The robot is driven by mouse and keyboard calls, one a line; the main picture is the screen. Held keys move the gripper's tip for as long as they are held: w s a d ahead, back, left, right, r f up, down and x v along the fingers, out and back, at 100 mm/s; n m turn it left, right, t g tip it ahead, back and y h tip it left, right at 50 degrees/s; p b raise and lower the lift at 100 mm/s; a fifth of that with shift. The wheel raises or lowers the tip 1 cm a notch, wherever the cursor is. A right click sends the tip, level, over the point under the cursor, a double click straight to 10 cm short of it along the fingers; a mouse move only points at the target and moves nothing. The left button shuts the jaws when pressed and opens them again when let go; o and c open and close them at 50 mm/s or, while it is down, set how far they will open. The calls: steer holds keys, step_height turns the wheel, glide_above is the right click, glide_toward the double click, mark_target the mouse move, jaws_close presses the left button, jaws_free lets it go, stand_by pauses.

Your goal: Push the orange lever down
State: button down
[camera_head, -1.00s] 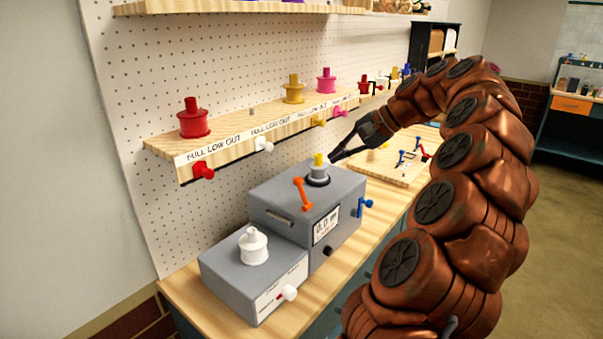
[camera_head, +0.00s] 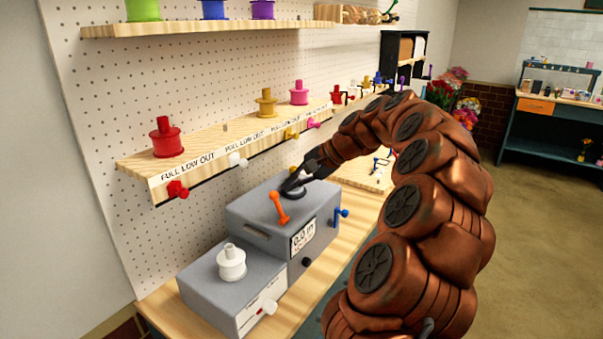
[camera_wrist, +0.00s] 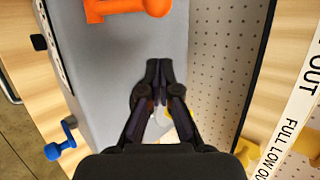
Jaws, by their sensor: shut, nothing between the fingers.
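My gripper (camera_head: 286,189) is over the machine top, just beyond the lever's far end in the head view. In the wrist view my gripper (camera_wrist: 160,66) has its fingertips together and empty, with a gap of grey surface between them and the lever. The exact height of the fingertips above the machine is hard to tell.
A yellow-topped spool is mostly hidden behind my gripper. A blue lever (camera_head: 341,215) sticks out of the machine's right side. A white spool (camera_head: 231,262) stands on the lower front box. A shelf with spools (camera_head: 166,138) and a pegboard wall run along the left.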

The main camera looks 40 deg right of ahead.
mark_target(277, 205)
steer(key=shift+a+p+x, duration=0.2)
steer(key=shift+p+x, duration=0.15)
steer(key=shift+x, duration=0.8)
steer(key=shift+s+a+r+p, duration=0.55)
steer(key=shift+s+a+r, duration=0.2)
steer(key=shift+s+a, duration=0.45)
steer(key=shift+a, duration=0.3)
steer(key=shift+d, duration=0.2)
steer(key=shift+b, duration=0.45)
